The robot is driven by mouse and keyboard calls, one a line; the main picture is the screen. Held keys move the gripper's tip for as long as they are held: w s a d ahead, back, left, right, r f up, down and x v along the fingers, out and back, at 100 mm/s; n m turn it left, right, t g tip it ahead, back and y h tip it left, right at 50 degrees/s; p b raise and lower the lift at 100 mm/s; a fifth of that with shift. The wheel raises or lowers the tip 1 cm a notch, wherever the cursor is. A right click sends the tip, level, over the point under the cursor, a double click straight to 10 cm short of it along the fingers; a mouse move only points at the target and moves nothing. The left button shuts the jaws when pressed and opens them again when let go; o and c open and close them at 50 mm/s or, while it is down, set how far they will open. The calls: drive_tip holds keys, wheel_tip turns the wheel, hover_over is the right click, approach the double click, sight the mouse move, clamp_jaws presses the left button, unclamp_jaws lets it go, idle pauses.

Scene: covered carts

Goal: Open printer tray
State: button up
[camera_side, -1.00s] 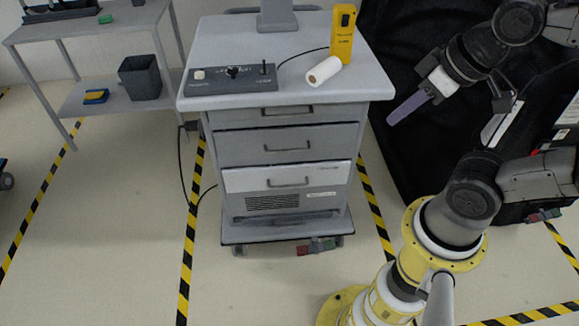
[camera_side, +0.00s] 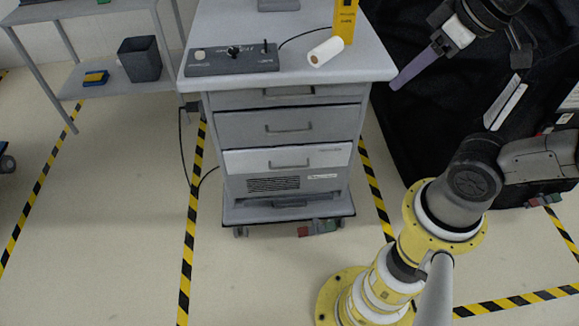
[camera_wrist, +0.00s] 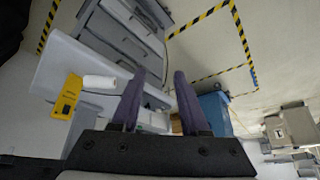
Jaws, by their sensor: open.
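A grey cart (camera_side: 215,140) with stacked drawers stands in the middle of the side view. My gripper (camera_side: 393,87) is near the right edge of the cart top in the side view, apart from the tray, and points down and left. In the wrist view, its two purple fingers (camera_wrist: 159,73) are spread apart with nothing between them. The drawer fronts (camera_wrist: 130,30) also show there, upper left.
On the cart top are a control panel (camera_side: 232,60), a white roll (camera_side: 326,52) and a yellow device (camera_side: 345,20). A black-covered bulk (camera_side: 420,130) stands right of the cart. A shelf (camera_side: 107,85) stands left. The floor in front of the cart is clear.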

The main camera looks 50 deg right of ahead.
sight(289, 168)
drive_tip(key=w+d+r+n+t+h, duration=0.1)
drive_tip(key=w+d+n+t+h, duration=0.1)
drive_tip(key=w+d+n+t, duration=0.5)
drive_tip(key=w+d+n+t+h, duration=0.1)
drive_tip(key=w+d+n, duration=0.35)
drive_tip(key=w, duration=0.65)
wheel_tip(289, 168, down, 59)
drive_tip(key=w+a+n+t+y, duration=0.2)
drive_tip(key=n+t+y, duration=0.1)
drive_tip(key=n, duration=0.2)
drive_tip(key=w, duration=0.4)
drive_tip(key=w+f, duration=0.1)
drive_tip(key=w, duration=0.3)
drive_tip(key=w+f, duration=0.1)
drive_tip(key=w, duration=0.4)
drive_tip(key=shift+w, duration=0.1)
clamp_jaws()
